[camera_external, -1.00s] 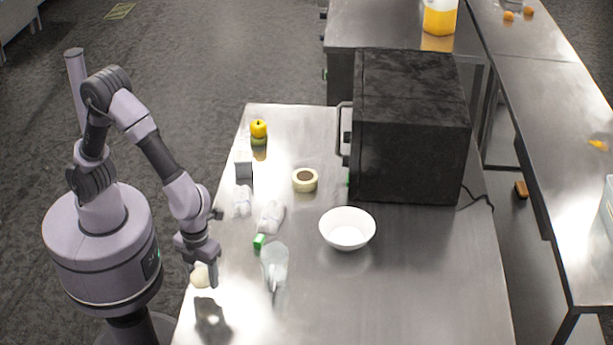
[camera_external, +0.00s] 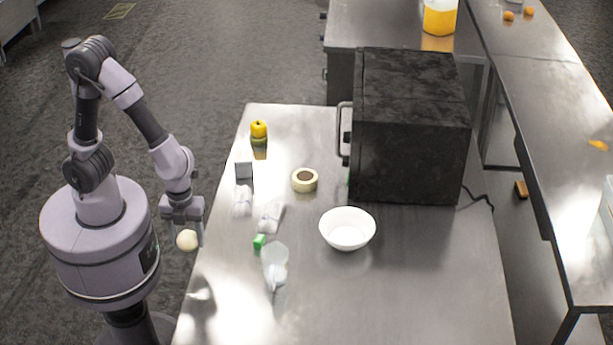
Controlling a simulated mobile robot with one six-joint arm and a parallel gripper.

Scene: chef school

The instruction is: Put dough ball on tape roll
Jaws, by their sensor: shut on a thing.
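The dough ball (camera_external: 187,240) is a pale cream sphere. My gripper (camera_external: 188,236) is shut on it and holds it in the air by the left edge of the steel table, with the fingers pointing down. The far finger is partly hidden. The tape roll (camera_external: 305,180) is a cream ring with a dark centre hole. It lies flat on the table, to the right of my gripper and farther back, with nothing on top of it.
The front right is clear.

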